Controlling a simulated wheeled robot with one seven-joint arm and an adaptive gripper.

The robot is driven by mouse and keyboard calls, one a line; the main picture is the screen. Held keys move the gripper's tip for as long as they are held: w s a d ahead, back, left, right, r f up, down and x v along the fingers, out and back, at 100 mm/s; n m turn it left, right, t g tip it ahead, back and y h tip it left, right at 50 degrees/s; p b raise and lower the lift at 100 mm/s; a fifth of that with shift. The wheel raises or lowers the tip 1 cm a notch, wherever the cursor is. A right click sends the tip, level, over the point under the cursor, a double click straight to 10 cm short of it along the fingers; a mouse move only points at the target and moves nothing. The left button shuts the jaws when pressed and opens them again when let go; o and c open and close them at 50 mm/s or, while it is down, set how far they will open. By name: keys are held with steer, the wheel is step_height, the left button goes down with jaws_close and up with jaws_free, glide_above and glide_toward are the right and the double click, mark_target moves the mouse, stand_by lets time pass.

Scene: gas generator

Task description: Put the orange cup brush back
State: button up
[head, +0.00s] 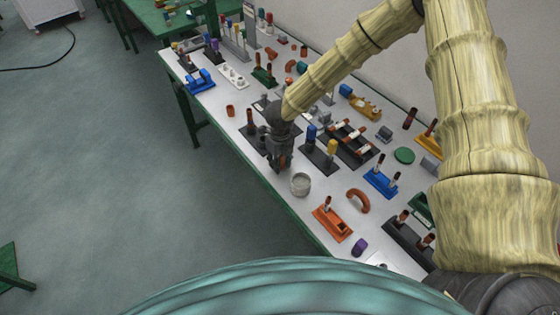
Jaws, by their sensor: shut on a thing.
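My gripper (279,163) points down over the near-left part of the white table, just left of a grey round cup. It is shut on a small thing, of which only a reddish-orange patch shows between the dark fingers. This fits the orange cup brush, but its shape is mostly hidden by the fingers. A dark base plate lies close behind and under the gripper; I cannot tell whether the held thing touches it.
A grey cup (300,184), an orange block with posts (332,222) and an orange curved pipe (358,200) are to the right. A small orange-red cup (231,110) stands left.

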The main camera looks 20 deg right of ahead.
steer(key=o, duration=0.9)
steer(key=shift+f, duration=0.1)
steer(key=shift+o, duration=0.2)
step_height(320, 180, up, 12)
